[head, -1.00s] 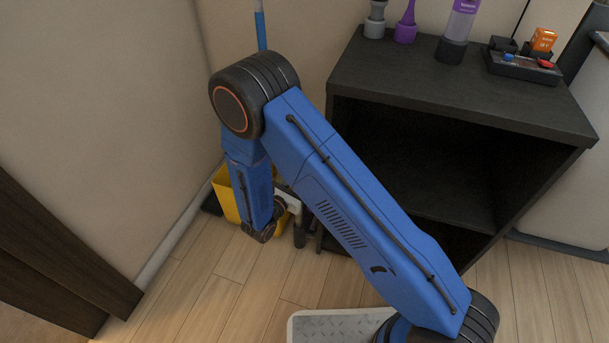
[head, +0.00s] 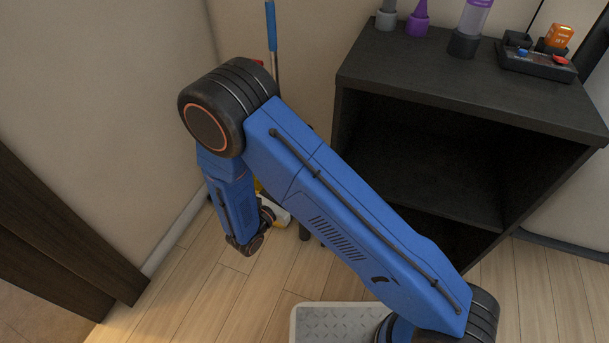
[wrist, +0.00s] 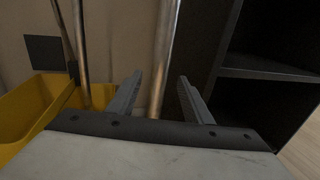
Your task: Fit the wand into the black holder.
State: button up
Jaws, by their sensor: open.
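My gripper (wrist: 162,96) shows in the wrist view with its two grey fingers apart and nothing clamped. A shiny metal pole (wrist: 165,45), possibly the wand, stands upright and appears in line with the gap between the fingers. I cannot tell whether it is between them or beyond them. In the head view a blue-topped handle (head: 271,28) rises behind my arm, and its lower part is hidden. I cannot identify the black holder for certain. A small black block (head: 518,39) sits at the black tray (head: 530,66) on the cabinet top.
A yellow bucket (wrist: 25,105) stands at the left in the wrist view, with more poles (wrist: 80,50) beside the metal pole. A black open cabinet (head: 440,85) stands close on the right, with bottles (head: 470,30) on top. Bare floor (head: 200,290) lies at the front left.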

jog(key=v, duration=0.8)
jog(key=shift+s, duration=0.2)
jog(key=shift+a, duration=0.15)
